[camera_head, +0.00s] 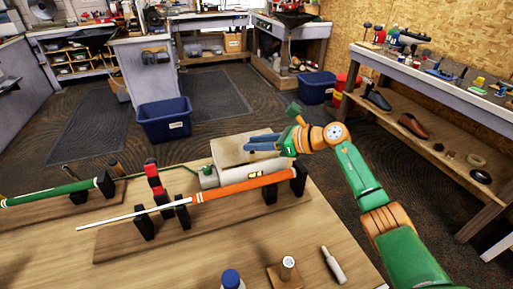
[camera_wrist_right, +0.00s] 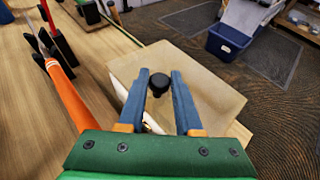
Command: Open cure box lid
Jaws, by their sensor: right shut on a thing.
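The cure box has a tan lid (camera_head: 228,152), seen near the far edge of the workbench in the head view. In the right wrist view the lid (camera_wrist_right: 215,95) fills the middle, with a dark round knob (camera_wrist_right: 158,84) on it. My right gripper (camera_head: 250,143) reaches over the lid from the right. In the head view the fingers hide the knob. I cannot tell whether the lid is raised at all. My left gripper is in neither view.
An orange-gripped club (camera_head: 243,187) lies in black stands on a wooden board just in front of the box. A green-gripped club (camera_head: 48,193) is at the left. A blue-capped bottle (camera_head: 231,280) stands at the front. A blue bin (camera_head: 165,120) is on the floor beyond.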

